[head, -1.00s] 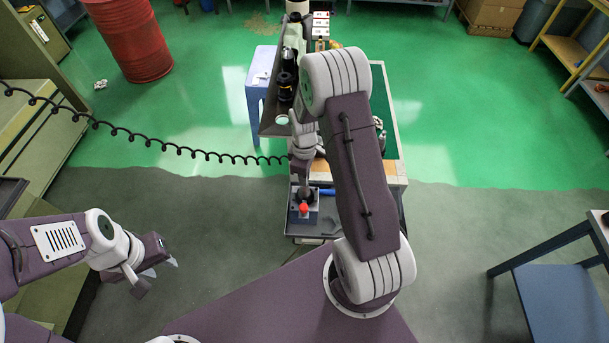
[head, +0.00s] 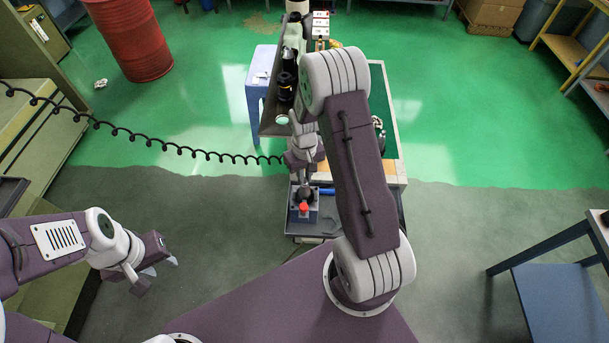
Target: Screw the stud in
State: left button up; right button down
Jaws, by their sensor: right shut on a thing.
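My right gripper (head: 304,184) reaches down over a blue-grey block (head: 313,213) on the cart's lower tray. It is shut on the stud, which is too small and too covered to make out clearly. A dark round part shows at the top of the block, just below the fingers. A red piece (head: 304,207) sits on the near side of the block. I cannot tell how deep the stud sits. My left gripper (head: 158,275) is open and empty, off to the left above the floor.
The grey tray (head: 330,227) lies around the block, with a blue item (head: 327,191) beside it. Dark bottles (head: 285,87) stand on a shelf behind. A coiled black cable (head: 180,149) runs in from the left. A blue stool (head: 262,65) stands behind the cart.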

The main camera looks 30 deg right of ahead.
jog(key=m, duration=0.3)
jog(key=c, duration=1.3)
grip_release()
jog(key=shift+c, duration=0.2)
